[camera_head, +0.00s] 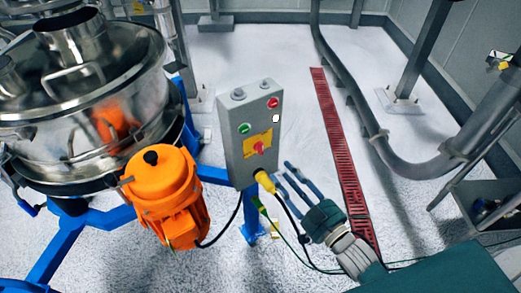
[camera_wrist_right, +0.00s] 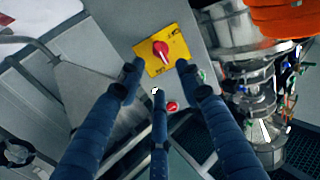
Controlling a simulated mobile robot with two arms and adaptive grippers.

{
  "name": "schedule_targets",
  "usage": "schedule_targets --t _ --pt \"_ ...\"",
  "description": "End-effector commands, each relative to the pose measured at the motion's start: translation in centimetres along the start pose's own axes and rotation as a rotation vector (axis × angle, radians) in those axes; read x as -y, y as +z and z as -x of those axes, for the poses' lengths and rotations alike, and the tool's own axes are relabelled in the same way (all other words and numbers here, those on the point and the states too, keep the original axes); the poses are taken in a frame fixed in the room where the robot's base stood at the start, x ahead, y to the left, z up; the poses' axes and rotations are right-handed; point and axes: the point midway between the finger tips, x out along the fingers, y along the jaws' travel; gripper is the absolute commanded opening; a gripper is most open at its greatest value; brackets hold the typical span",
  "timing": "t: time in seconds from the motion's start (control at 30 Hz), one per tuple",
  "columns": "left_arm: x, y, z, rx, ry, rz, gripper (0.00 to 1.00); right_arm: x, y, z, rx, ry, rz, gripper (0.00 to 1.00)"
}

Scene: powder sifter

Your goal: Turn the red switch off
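The red switch (camera_head: 258,147) is a rotary knob on a yellow plate (camera_head: 250,137), low on the front of a grey control box (camera_head: 236,115). It also shows in the right wrist view (camera_wrist_right: 161,50), its handle pointing roughly up and down in that picture. My right gripper (camera_head: 284,174) is just right of and below the box in the head view. Its blue fingers are spread open and empty. In the right wrist view the fingertips (camera_wrist_right: 159,70) lie around the lower part of the plate; contact cannot be told. My left gripper is out of view.
A green button (camera_head: 244,128) and a red button (camera_head: 272,103) sit above the switch. A yellow connector (camera_head: 265,182) with cables hangs under the box. An orange motor (camera_head: 166,195) and the steel sifter (camera_head: 85,100) stand left.

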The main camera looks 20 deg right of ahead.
Motion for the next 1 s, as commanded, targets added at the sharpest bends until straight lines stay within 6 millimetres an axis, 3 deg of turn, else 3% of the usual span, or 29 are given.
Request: schedule_targets --t 0.27,0.53,0.73,1.0 --pt "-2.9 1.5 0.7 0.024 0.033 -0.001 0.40 -0.1 -0.2 -4.5 -0.003 0.000 0.001 0.35" --pt "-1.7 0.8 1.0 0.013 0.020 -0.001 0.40 0.0 -0.1 -9.0 0.000 0.000 0.001 0.35" --pt "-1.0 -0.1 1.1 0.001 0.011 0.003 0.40 0.0 0.1 -10.4 0.002 0.000 0.001 0.35" --pt "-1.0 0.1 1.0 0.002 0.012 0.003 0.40 0.0 0.1 -10.5 0.002 0.000 0.001 0.35"
